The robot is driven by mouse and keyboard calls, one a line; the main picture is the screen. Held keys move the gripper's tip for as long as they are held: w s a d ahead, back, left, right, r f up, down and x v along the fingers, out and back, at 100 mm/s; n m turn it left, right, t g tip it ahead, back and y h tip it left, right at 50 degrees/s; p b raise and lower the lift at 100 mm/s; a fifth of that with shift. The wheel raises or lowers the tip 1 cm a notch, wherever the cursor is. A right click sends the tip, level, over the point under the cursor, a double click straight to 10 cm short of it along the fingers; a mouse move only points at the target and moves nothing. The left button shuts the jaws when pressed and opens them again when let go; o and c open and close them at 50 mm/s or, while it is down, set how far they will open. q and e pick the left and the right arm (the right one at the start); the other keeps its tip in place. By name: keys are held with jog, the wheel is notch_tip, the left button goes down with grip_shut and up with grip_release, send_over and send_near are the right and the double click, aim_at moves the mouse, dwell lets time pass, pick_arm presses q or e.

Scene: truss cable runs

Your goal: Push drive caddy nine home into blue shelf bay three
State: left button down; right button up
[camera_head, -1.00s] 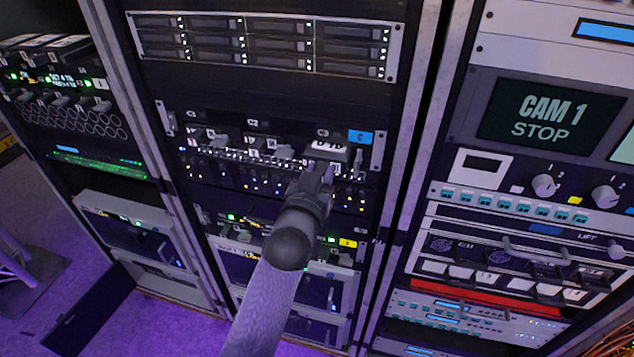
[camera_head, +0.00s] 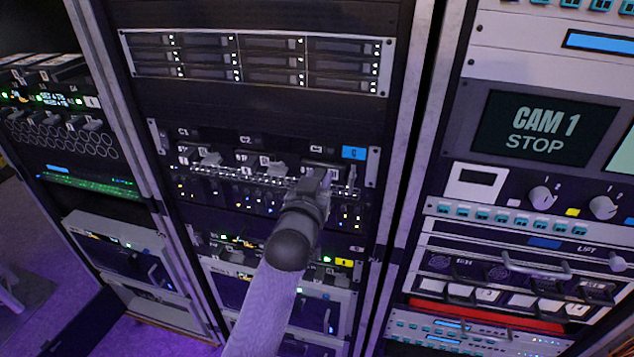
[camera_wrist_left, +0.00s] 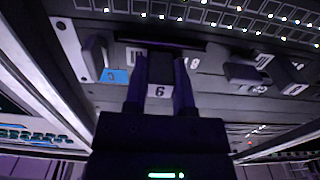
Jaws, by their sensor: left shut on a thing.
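The blue-tagged shelf (camera_head: 215,139) spans the middle rack, with bays marked C1, C2 and C3 and a blue tag (camera_head: 354,153) at its right end. My left gripper (camera_head: 318,177) is at bay C3 and shut on a caddy (camera_wrist_left: 158,91). The caddy's digit reads like a 6 in the left wrist view, where the shelf appears upside down, so it fits a nine. The caddy sits in line with the bay, but my fingers hide much of it in the head view. I cannot tell whether it is fully seated. My right gripper is not in view.
Other caddies with protruding handles (camera_head: 209,160) fill the bays to the left. A drive unit (camera_head: 255,62) sits above, and a yellow-tagged shelf (camera_head: 344,262) below. Rack posts (camera_head: 420,120) stand close on the right, beside the CAM 1 screen (camera_head: 543,128).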

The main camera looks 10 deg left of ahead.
pick_arm(q)
jog(key=shift+w+b, duration=0.35)
jog(key=shift+w, duration=0.2)
jog(key=shift+c, duration=1.8)
grip_release()
jog(key=s+p, duration=0.2)
jog(key=s, duration=0.8)
jog(key=shift+a, duration=0.15)
jog(key=shift+w, duration=0.1)
